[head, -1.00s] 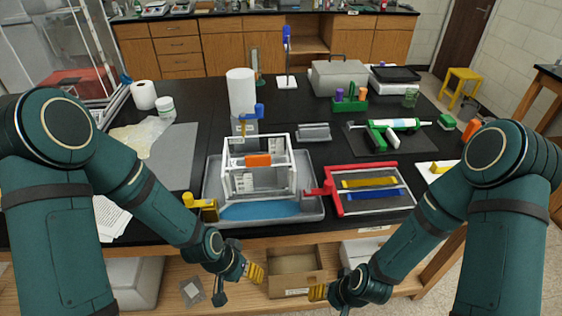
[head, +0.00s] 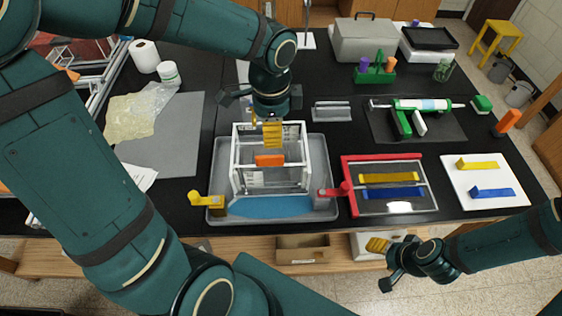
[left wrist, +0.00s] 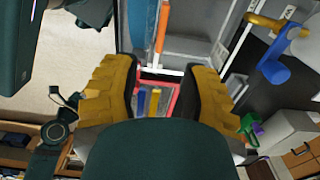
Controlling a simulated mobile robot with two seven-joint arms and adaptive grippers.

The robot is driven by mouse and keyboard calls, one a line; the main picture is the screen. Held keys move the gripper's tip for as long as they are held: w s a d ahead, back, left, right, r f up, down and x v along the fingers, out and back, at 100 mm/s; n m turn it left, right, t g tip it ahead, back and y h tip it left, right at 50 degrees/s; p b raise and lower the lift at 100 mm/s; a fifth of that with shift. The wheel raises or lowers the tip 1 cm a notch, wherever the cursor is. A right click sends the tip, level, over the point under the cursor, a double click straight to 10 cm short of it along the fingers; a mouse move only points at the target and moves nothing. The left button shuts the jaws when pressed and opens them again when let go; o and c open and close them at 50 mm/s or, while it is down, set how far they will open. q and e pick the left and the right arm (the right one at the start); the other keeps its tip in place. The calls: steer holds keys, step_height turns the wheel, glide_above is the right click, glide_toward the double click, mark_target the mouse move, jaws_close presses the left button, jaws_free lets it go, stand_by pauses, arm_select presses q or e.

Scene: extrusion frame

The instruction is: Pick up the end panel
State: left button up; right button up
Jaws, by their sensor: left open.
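A white extrusion frame (head: 236,165) stands in a grey tray (head: 325,170) with a blue bottom; an orange piece (head: 270,160) sits across its middle. I cannot single out the end panel for sure; pale panel-like faces show inside the frame. My left gripper (head: 272,146) points down over the frame's back top side, fingers apart. In the left wrist view its open fingers (left wrist: 160,78) straddle the end of a white bar (left wrist: 165,68), with no visible grip. My right gripper (head: 377,245) hangs low past the table's front edge, its jaws too small to judge.
Yellow (head: 207,200) and red (head: 332,192) clamps stand by the tray's front corners. A red-edged frame (head: 347,180) with yellow and blue bars lies to the right. A yellow-and-blue clamp (left wrist: 275,65) is close beside the left gripper. A grey channel piece (head: 332,111) lies behind.

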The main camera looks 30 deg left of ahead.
mark_target(270, 165)
arm_select(q)
step_height(270, 165, down, 8)
steer(key=shift+s+f+b, duration=0.15)
steer(key=shift+f+b, duration=0.05)
steer(key=shift+b, duration=0.4)
steer(key=shift+a+f+b, duration=0.15)
steer(key=shift+a+f, duration=0.1)
steer(key=shift+f, duration=1.05)
steer(key=shift+a+f+b, duration=0.15)
steer(key=shift+a+f, duration=0.05)
steer(key=shift+f, duration=1.1)
jaws_close()
